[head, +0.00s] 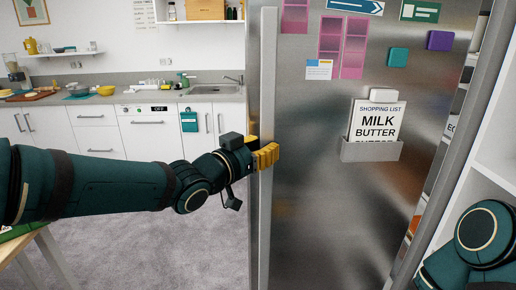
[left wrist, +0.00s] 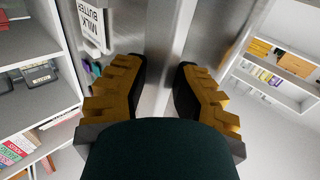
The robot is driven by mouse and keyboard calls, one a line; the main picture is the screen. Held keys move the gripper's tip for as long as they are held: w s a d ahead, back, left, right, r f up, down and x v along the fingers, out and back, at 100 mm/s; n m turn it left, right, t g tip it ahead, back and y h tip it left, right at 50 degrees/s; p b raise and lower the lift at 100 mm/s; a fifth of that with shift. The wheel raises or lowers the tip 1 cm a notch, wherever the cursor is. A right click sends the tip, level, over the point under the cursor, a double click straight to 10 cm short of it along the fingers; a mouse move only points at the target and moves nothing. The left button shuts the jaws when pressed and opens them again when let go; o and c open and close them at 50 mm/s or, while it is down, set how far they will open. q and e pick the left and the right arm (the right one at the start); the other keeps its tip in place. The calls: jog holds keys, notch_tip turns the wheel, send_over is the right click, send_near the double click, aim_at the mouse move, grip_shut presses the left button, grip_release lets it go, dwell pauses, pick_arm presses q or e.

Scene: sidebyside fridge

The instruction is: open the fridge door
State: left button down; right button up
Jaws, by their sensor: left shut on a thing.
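The fridge door (head: 320,215) is a brushed steel panel filling the right half of the head view. Its long vertical handle (head: 267,60) runs down the door's left side. My left gripper (head: 264,156), with yellow fingers, is shut on the handle at about mid-height. In the left wrist view the two fingers (left wrist: 160,85) stand on either side of the handle (left wrist: 159,55). I cannot tell whether the door is ajar. Part of my right arm shows at the lower right of the head view; its gripper is out of view.
A shopping list in a holder (head: 372,150), magnets and pink sheets are on the door. White shelves (head: 490,150) stand close at the right. A counter with a sink (head: 215,89) lies along the back wall. The carpet (head: 140,240) left of the fridge looks clear.

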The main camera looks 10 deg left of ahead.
pick_arm(q)
jog(key=shift+s+d+f+h, duration=0.1)
jog(key=shift+s+d+h, duration=0.15)
jog(key=shift+d, duration=0.45)
jog(key=c, duration=0.9)
grip_release()
jog(key=shift+o, duration=1.2)
jog(key=shift+w+d, duration=0.3)
jog(key=shift+d, duration=0.2)
jog(key=v, duration=1.2)
jog(key=shift+a, duration=0.4)
